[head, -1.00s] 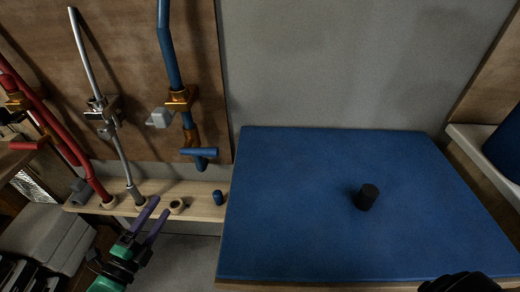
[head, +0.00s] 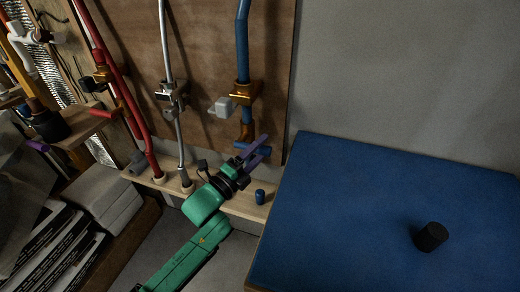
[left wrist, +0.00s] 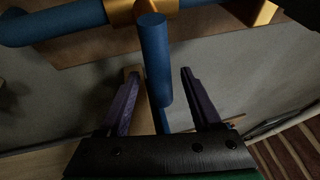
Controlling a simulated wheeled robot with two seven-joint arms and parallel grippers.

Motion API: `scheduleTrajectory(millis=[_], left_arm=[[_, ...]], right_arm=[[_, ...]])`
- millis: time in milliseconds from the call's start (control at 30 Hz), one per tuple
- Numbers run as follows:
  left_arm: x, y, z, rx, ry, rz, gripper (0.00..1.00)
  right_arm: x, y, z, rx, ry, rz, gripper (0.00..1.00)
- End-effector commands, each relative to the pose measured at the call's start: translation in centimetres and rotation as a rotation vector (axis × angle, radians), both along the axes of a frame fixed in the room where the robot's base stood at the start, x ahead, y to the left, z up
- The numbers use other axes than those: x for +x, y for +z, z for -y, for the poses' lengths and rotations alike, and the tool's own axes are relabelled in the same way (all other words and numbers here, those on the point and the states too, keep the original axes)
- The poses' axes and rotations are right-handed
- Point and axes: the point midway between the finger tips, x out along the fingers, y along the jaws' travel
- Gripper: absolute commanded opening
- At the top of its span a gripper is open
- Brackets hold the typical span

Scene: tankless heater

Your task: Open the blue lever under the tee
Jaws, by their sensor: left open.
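The blue lever (head: 266,151) sits low on the blue pipe (head: 242,40), below the brass tee (head: 244,92) with its grey side handle (head: 222,107). My left gripper (head: 258,147) is at the lever, its purple fingers partly covering it. In the left wrist view the lever (left wrist: 154,55) is a blue bar running down from a brass fitting (left wrist: 123,10). Its lower end lies between the open fingers of my left gripper (left wrist: 159,74), with a visible gap on each side. I cannot tell how deep between them it lies. My right gripper is out of view.
A silver pipe (head: 164,50) and a red pipe (head: 105,60) run down the board to the left. A wooden ledge (head: 240,207) with a small blue peg (head: 260,197) lies below. A blue tabletop (head: 380,210) with a black knob (head: 431,237) fills the right.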

Motion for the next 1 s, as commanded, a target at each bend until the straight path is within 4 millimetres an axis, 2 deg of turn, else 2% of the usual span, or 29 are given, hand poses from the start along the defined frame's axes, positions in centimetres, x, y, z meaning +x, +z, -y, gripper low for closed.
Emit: scheduleTrajectory(millis=[100, 133, 200, 300, 1000], left_arm=[[-0.02, -0.02, -0.02, 0.000, 0.000, 0.000, 0.66], [-0.03, -0.02, -0.03, -0.001, 0.000, -0.001, 0.62], [-0.04, -0.02, -0.03, -0.001, 0.000, -0.001, 0.35], [-0.04, -0.02, -0.04, -0.001, 0.000, -0.001, 0.00], [-0.05, -0.04, -0.07, -0.001, 0.001, -0.001, 0.00]], right_arm=[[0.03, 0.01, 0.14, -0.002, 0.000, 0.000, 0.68], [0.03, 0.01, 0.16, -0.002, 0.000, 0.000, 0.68], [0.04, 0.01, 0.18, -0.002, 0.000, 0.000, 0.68], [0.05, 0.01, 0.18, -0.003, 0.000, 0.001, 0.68], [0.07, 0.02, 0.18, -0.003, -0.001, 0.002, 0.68]])
